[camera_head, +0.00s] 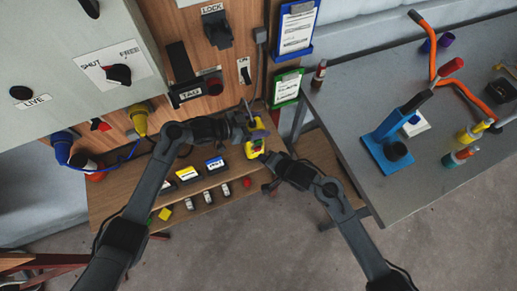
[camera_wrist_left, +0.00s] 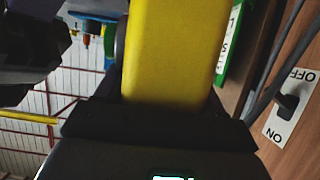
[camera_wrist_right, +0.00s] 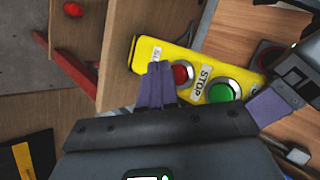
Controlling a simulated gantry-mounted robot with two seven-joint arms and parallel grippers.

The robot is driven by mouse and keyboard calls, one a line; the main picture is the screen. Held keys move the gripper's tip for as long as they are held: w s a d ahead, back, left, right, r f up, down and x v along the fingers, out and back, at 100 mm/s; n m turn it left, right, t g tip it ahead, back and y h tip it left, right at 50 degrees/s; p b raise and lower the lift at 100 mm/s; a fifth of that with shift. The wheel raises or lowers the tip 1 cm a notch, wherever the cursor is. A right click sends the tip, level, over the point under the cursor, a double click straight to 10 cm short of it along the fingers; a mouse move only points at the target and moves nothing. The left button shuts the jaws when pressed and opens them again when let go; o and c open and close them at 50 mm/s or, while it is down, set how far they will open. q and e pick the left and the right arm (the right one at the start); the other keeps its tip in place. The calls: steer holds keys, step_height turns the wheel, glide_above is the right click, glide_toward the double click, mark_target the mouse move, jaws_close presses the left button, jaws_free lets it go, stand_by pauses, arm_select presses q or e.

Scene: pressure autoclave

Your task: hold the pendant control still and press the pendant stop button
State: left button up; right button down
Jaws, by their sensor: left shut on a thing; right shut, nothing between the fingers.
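The yellow pendant control (camera_head: 257,146) hangs in the middle of the head view. My left gripper (camera_head: 252,127) is shut on its body, and the yellow casing (camera_wrist_left: 175,50) fills the middle of the left wrist view. In the right wrist view the pendant (camera_wrist_right: 145,52) shows a red button (camera_wrist_right: 182,73), a STOP label (camera_wrist_right: 202,80) and a green button (camera_wrist_right: 221,91). My right gripper (camera_wrist_right: 158,68) is shut and empty, its fingertips over the pendant face just left of the red button and partly covering its edge. I cannot tell whether they touch. In the head view my right gripper (camera_head: 266,157) is just below the pendant.
A wooden shelf (camera_head: 222,209) with labelled blocks lies below. A grey table (camera_head: 350,102) with a blue stand (camera_head: 385,143) is at right.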

steer(key=shift+w+a, duration=0.3)
steer(key=shift+w, duration=0.55)
stand_by(0.9)
stand_by(0.4)
steer(key=shift+s+d, duration=0.3)
steer(key=shift+s, duration=0.5)
steer(key=shift+s+d, duration=0.3)
steer(key=shift+s, duration=0.5)
steer(key=shift+s+d, duration=0.3)
steer(key=shift+s, duration=0.5)
steer(key=shift+s+d, duration=0.3)
steer(key=shift+s, duration=0.5)
arm_select(q)
steer(key=o, duration=1.4)
steer(key=shift+o, duration=0.2)
steer(key=shift+a, duration=0.1)
